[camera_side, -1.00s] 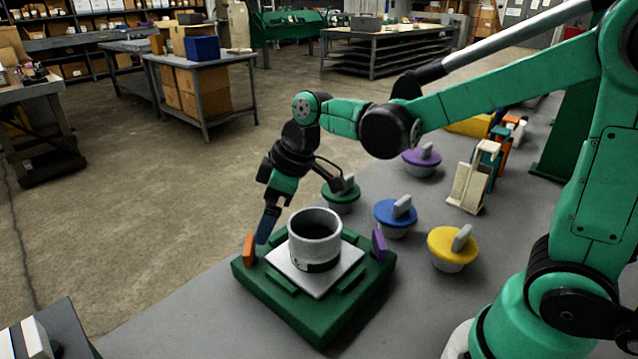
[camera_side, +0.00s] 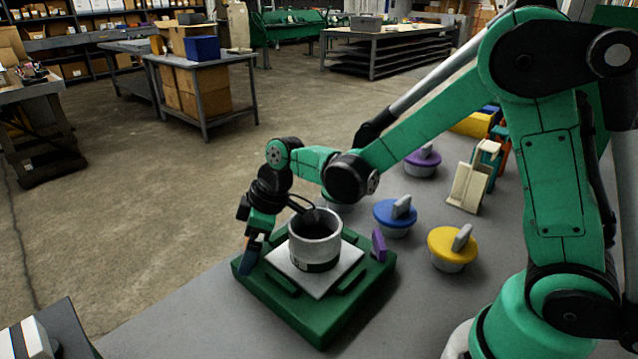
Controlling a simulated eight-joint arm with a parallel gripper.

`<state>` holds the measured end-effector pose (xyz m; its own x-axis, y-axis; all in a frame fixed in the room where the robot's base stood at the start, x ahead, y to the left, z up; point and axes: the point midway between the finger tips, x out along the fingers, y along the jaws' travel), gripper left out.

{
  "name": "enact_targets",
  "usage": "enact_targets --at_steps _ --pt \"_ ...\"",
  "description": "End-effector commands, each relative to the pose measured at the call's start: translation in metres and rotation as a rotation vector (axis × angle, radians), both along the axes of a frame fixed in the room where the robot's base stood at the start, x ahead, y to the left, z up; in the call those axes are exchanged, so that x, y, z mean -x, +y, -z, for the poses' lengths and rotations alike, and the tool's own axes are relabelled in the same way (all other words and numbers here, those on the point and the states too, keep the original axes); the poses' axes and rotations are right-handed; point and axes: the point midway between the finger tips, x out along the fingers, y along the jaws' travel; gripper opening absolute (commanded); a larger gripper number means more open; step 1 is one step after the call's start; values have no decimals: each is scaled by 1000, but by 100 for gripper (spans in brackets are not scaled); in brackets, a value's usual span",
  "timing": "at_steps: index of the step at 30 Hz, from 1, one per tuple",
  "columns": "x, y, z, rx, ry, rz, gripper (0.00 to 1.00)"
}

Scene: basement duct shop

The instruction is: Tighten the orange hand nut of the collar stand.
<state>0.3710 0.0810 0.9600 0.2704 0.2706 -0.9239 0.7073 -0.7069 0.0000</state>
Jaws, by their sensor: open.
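The collar stand (camera_side: 320,325) is a green square base with a pale plate and a grey round collar (camera_side: 316,250) on top. A purple nut (camera_side: 379,245) stands upright at its right side.
A blue lid with a grey handle (camera_side: 397,215), a yellow one (camera_side: 453,247) and a purple one (camera_side: 422,161) stand right of the stand. The grey bench (camera_side: 200,325) is clear at front left.

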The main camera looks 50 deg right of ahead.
Motion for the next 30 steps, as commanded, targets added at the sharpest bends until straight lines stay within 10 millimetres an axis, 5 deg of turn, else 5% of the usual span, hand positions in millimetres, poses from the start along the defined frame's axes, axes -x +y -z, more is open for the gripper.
enact_targets --at_steps 1,10,20,30 --pt "0 0 0 0 0 0 97" --pt "0 0 0 0 0 0 16" --pt "0 0 0 -1 0 54 16" --pt "1 2 0 -1 -1 295 16"
